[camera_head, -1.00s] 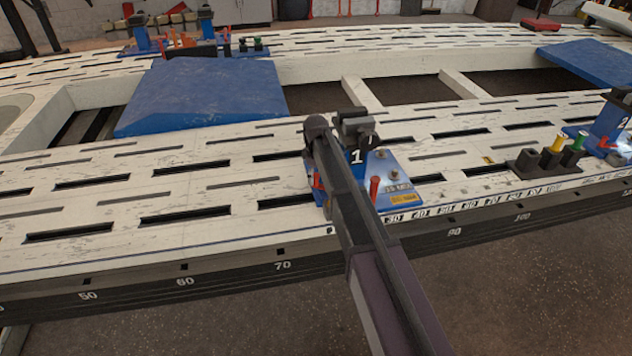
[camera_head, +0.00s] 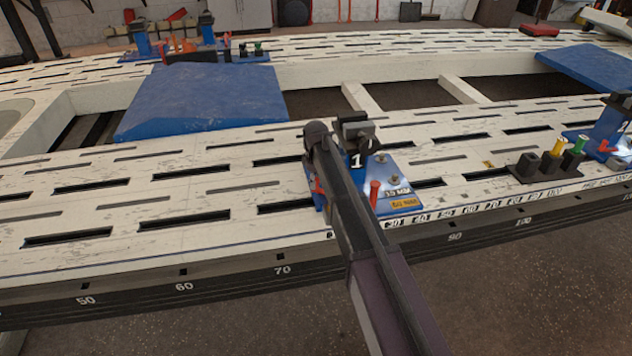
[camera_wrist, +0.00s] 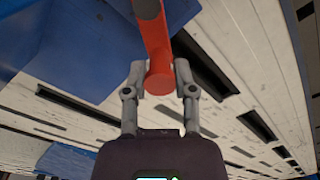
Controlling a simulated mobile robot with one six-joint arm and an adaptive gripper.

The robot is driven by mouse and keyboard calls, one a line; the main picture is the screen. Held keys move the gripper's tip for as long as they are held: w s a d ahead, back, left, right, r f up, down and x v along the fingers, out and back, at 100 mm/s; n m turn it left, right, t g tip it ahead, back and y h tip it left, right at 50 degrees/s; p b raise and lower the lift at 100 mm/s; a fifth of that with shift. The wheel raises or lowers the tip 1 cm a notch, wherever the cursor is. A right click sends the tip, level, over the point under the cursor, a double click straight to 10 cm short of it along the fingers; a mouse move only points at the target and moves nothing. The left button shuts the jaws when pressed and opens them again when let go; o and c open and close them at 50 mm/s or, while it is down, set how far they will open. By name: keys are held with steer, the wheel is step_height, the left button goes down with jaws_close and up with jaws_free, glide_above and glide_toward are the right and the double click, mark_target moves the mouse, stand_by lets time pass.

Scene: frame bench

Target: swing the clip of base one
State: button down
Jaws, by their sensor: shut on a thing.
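Base one (camera_head: 400,182) is a blue base marked "1", standing on the near rail of the white slotted bench. A dark clamp head (camera_head: 355,128) tops it. My arm crosses in front and hides part of the base. In the wrist view my gripper (camera_wrist: 160,82) has its two grey fingers closed on either side of the round end of a red bar, the clip (camera_wrist: 154,40). The clip runs up out of that picture beside blue metal. In the head view the fingers and their grip are hidden behind my arm.
A red pin (camera_head: 374,193) stands on base one's plate. To the right are a black holder (camera_head: 530,172) with coloured plugs and another blue base (camera_head: 608,128). A large blue plate (camera_head: 200,100) lies behind left. The near rail left of base one is clear.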

steer(key=shift+w+m, duration=0.1)
steer(key=shift+m, duration=0.2)
steer(key=m, duration=0.1)
steer(key=w+m, duration=0.1)
steer(key=m, duration=0.1)
steer(key=d+m, duration=0.1)
steer(key=shift+w+d+m, duration=0.1)
steer(key=shift+w+m, duration=0.2)
steer(key=shift+w, duration=0.05)
steer(key=m, duration=0.1)
steer(key=d+m, duration=0.1)
steer(key=m, duration=0.1)
steer(key=w+d+m, duration=0.1)
steer(key=m, duration=0.1)
steer(key=shift+m, duration=0.3)
steer(key=shift+c, duration=2)
jaws_free()
steer(key=shift+f, duration=0.1)
steer(key=shift+w, duration=0.1)
steer(key=shift+a+n, duration=0.15)
steer(key=shift+n, duration=0.25)
